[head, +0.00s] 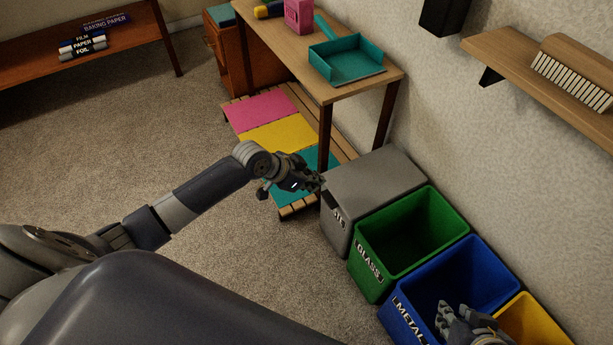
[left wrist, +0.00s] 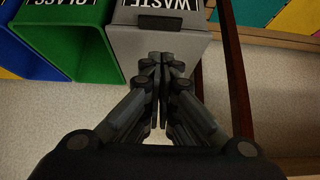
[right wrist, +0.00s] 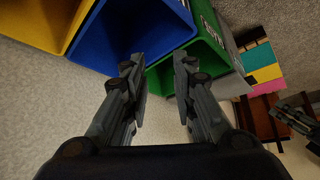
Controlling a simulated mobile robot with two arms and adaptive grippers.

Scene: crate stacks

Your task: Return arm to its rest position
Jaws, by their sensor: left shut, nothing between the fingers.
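My left arm reaches in from the left in the head view. Its gripper (head: 316,184) is by the upper front edge of the grey bin (head: 375,182). In the left wrist view the fingers (left wrist: 161,65) are together and empty, overlapping the grey waste bin's front (left wrist: 160,40). My right gripper (head: 450,314) shows at the lower right of the head view, in front of the blue metal bin (head: 480,268). In the right wrist view its fingers (right wrist: 159,65) are apart with nothing between them. I cannot tell whether either gripper touches a bin.
A green glass bin (head: 432,217) and a yellow bin (head: 540,318) stand in the row along the wall. Open carpet (head: 120,130) lies left.

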